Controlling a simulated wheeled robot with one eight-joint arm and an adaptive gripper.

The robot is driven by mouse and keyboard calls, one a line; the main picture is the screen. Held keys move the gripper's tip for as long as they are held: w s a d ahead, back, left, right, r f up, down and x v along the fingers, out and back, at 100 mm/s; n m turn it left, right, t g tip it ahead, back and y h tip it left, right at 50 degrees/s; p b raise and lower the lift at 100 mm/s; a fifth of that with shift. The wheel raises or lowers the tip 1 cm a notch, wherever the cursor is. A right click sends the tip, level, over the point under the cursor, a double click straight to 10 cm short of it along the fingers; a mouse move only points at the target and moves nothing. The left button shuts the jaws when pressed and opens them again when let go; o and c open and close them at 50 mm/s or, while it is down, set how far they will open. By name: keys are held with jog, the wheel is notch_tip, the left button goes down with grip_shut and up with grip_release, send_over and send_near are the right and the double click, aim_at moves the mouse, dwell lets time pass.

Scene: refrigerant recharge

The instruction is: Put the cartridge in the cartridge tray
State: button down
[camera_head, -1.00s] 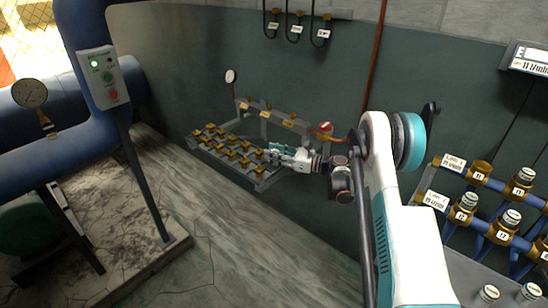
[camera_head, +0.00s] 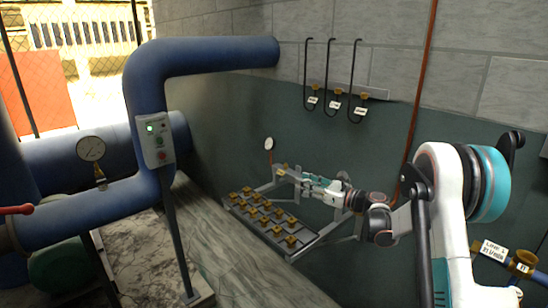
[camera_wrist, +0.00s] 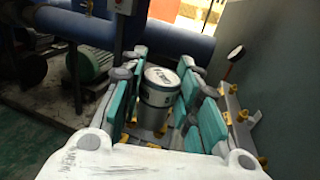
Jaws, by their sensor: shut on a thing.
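My gripper (camera_head: 310,183) is shut on a silver cylindrical cartridge with a white label. The cartridge (camera_wrist: 158,95) stands between the teal finger pads in the wrist view, its round top showing. In the head view the cartridge is hard to make out among the fingers. The cartridge tray (camera_head: 300,248) appears to be the grey rack with rows of brass sockets low by the wall. My gripper appears above the rack's back right part, in front of its rear rail. The wrist view shows brass fittings below and right of the fingers; the gap to them is unclear.
A small round gauge (camera_head: 268,144) rises at the rack's back left. Black hooked hoses (camera_head: 332,75) hang on the wall above. A blue pipe (camera_head: 148,90) with a control box (camera_head: 155,142) stands left.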

jog(key=s+r+m+t+h, duration=0.1)
jog(key=s+m+t+h, duration=0.2)
jog(key=s+m+h, duration=0.2)
jog(key=s+d+r+m+t+h, duration=0.1)
jog(key=s+r+m+t+h, duration=0.1)
jog(key=s+m+h, duration=0.3)
jog(key=s+t+h, duration=0.1)
jog(key=h, duration=0.2)
jog(key=shift+s+h, duration=0.2)
jog(key=shift+h, duration=0.2)
jog(key=shift+d, duration=0.2)
